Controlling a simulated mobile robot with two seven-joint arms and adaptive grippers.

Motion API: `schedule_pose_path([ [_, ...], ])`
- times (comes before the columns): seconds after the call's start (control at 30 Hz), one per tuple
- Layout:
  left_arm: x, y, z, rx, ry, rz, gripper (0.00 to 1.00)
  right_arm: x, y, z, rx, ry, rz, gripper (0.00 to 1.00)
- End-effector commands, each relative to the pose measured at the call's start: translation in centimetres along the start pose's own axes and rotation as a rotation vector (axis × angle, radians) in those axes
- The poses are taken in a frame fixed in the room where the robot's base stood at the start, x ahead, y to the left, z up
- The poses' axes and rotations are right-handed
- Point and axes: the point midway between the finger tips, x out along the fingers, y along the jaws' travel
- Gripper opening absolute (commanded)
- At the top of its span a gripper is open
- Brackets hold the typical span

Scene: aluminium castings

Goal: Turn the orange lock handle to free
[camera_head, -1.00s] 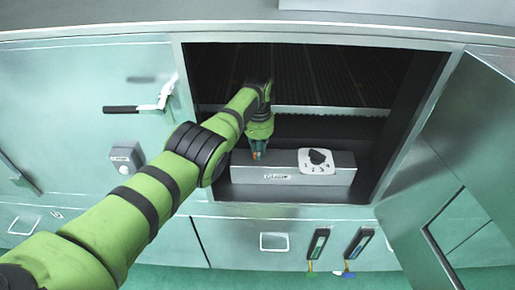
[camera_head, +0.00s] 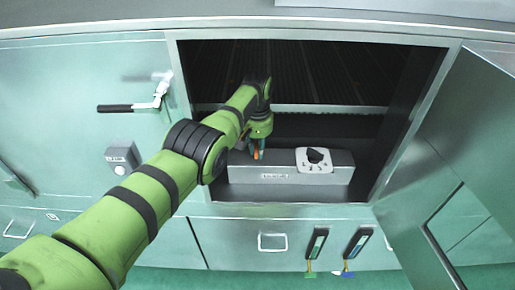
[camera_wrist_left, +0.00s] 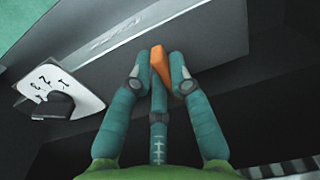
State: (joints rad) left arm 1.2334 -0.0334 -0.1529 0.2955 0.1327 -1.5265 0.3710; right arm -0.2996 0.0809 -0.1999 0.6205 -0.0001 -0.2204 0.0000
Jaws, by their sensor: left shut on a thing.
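The orange lock handle (camera_wrist_left: 160,66) shows in the left wrist view between the teal fingers of my left gripper (camera_wrist_left: 160,82). The fingers are shut on it. In the head view my left gripper (camera_head: 257,151) reaches into the open compartment, at the top left of a grey box, and a bit of the orange handle (camera_head: 261,154) shows at its fingertips. Most of the handle and its mount are hidden by the fingers, so its angle is hard to tell. My right gripper is in neither view.
The grey box (camera_head: 290,182) carries a white dial plate (camera_head: 326,168) with a black knob (camera_head: 318,155) right of the gripper. An open door (camera_head: 475,150) stands at the right. A black-handled lever (camera_head: 115,108) is on the left panel. Two brushes (camera_head: 357,243) hang below.

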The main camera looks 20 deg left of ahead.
Motion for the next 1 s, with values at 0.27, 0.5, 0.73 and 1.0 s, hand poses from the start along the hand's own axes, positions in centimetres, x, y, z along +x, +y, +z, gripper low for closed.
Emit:
schedule_pose_path([
  [0.27, 0.0, 0.0, 0.0, -0.003, 0.0, 0.001, 0.0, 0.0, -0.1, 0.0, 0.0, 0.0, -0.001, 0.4],
  [0.5, 0.0, 0.0, 0.0, -0.002, 0.0, 0.001, 0.44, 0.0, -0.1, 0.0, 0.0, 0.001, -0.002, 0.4],
  [0.73, -0.2, 0.0, -0.1, -0.001, 0.001, 0.001, 0.44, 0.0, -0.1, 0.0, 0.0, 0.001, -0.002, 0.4],
  [1.0, -3.0, 0.0, -0.1, -0.001, 0.006, 0.003, 0.44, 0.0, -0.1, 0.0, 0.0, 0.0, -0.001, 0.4],
])
